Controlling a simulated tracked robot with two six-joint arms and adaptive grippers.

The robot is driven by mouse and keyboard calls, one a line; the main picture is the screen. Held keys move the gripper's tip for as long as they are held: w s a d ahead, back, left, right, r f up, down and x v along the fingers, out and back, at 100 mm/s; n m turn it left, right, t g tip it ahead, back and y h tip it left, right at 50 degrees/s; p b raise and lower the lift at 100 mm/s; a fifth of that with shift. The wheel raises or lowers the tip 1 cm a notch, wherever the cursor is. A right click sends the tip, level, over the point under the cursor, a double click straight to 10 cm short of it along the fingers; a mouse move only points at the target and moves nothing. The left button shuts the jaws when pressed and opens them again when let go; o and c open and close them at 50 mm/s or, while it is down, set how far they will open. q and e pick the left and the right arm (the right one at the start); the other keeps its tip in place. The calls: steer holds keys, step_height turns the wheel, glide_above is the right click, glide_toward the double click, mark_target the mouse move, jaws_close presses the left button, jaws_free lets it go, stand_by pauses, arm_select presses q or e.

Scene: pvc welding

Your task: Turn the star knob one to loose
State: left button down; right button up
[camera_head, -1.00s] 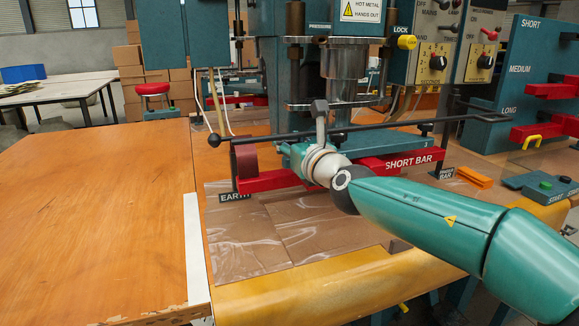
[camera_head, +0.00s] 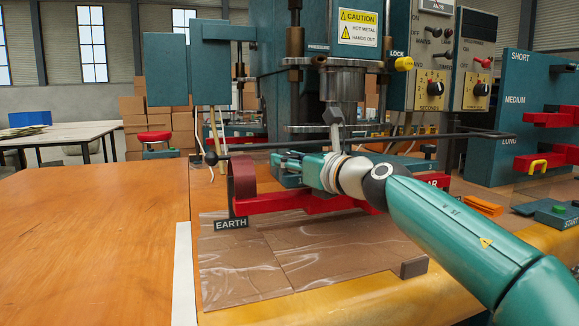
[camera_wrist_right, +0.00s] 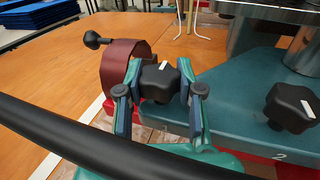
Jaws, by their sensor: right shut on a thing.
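A black star knob (camera_wrist_right: 160,82) with a white mark on top sits between the two fingers of my right gripper (camera_wrist_right: 160,95) in the right wrist view. The fingers are shut on its sides. A second black star knob (camera_wrist_right: 290,107) with a white mark stands to the right on the teal plate (camera_wrist_right: 236,88), beside a label "2". My left gripper is not in view.
A long black rod (camera_head: 450,136) runs across, close above my right gripper; it crosses the wrist view's foreground. A dark red drum (camera_head: 243,178) stands left of the gripper. The press column (camera_head: 342,85) rises behind. The orange table (camera_head: 90,240) at left is clear.

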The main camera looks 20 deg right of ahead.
steer(key=shift+d, duration=0.1)
steer(key=o, duration=1.2)
steer(key=shift+s, duration=0.1)
steer(key=shift+c, duration=0.2)
steer(key=v, duration=1.2)
